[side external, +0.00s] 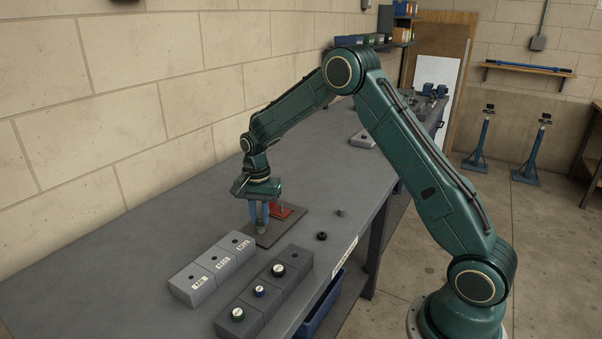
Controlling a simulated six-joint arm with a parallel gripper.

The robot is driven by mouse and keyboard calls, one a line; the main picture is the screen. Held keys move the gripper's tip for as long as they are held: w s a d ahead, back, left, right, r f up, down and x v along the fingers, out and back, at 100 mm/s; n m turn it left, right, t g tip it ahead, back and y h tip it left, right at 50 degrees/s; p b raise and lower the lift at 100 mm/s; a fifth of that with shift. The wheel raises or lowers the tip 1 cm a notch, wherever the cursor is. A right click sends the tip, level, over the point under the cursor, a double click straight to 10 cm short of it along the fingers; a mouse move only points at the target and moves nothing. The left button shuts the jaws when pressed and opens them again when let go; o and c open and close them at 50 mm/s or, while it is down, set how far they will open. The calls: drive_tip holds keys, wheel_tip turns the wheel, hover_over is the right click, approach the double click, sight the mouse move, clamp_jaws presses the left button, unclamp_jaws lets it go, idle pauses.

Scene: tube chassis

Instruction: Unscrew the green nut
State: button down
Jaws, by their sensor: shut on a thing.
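A small round piece with a green rim and pale top (238,314) sits on the nearest block of the dark grey row (255,302); it looks like the green nut. My gripper (260,224) points down over a dark plate (287,231) on the bench, away from that piece. Its blue fingers are shut on a small grey piece (261,229) at the plate. The fingers hide most of this piece, and I cannot tell whether it is fastened to the plate.
A red part (291,211) lies on the plate behind my gripper. Similar blue-rimmed (259,291) and black-rimmed (278,270) pieces sit on the dark row. A labelled light grey row (214,268) stands left. A black ring (322,236) and grey piece (341,212) lie near the bench edge.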

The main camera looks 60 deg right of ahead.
drive_tip(key=shift+n, duration=0.3)
drive_tip(key=shift+n, duration=2.4)
drive_tip(key=shift+n, duration=2.6)
drive_tip(key=shift+n, duration=1.8)
